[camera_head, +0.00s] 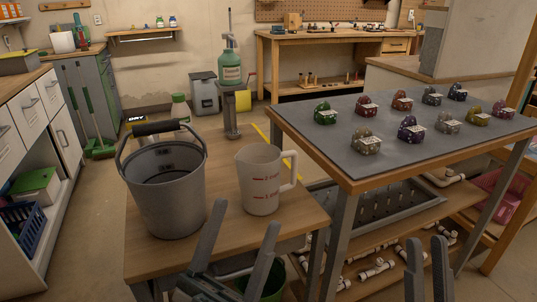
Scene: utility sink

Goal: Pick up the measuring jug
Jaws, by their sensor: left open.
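The measuring jug (259,181) is whitish and translucent with red markings and a handle on its right side. It stands upright on the wooden table (300,218) in front of me. My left gripper (246,215) is open and empty. Its two fingers point up toward the jug from the bottom of the view, in front of and below it in the picture. I cannot tell whether they are near its surface. My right gripper (428,242) is at the bottom right, away from the jug, with its fingers apart and nothing between them.
A grey bucket (163,190) with a dark handle grip stands left of the jug. A grey-topped table (345,156) with several small items stands to the right. A green container (274,284) is below the front edge.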

